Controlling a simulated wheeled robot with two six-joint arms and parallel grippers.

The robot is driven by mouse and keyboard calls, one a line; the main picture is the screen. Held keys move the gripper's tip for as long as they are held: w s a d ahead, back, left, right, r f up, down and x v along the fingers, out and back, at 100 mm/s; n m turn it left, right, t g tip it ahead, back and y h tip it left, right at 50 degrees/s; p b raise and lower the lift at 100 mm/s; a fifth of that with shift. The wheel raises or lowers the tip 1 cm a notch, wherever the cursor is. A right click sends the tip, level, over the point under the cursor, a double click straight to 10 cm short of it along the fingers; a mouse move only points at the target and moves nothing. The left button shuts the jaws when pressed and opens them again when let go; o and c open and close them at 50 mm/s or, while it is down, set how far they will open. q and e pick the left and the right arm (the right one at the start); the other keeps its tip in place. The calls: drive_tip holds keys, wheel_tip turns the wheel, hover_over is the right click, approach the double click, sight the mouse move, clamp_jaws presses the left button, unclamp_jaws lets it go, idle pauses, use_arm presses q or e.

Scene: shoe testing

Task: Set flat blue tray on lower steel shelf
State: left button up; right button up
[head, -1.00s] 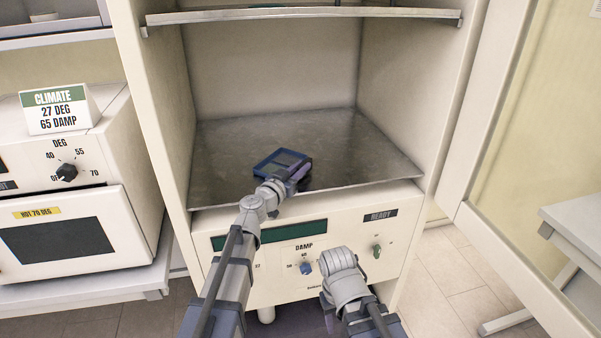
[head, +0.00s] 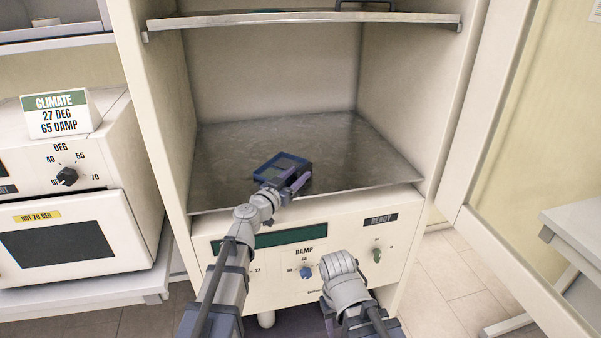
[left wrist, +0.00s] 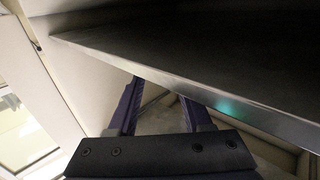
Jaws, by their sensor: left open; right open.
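The upper shelf (head: 300,18) spans the cabinet above, with a dark-framed object (head: 365,6) on it. The open cabinet door (head: 515,130) stands at right. A white oven (head: 75,200) stands at left.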

use_arm(q)
drive_tip(key=v, duration=0.9)
drive_tip(key=shift+s, duration=0.4)
drive_tip(key=shift+a+f, duration=0.1)
drive_tip(key=shift+a, duration=0.05)
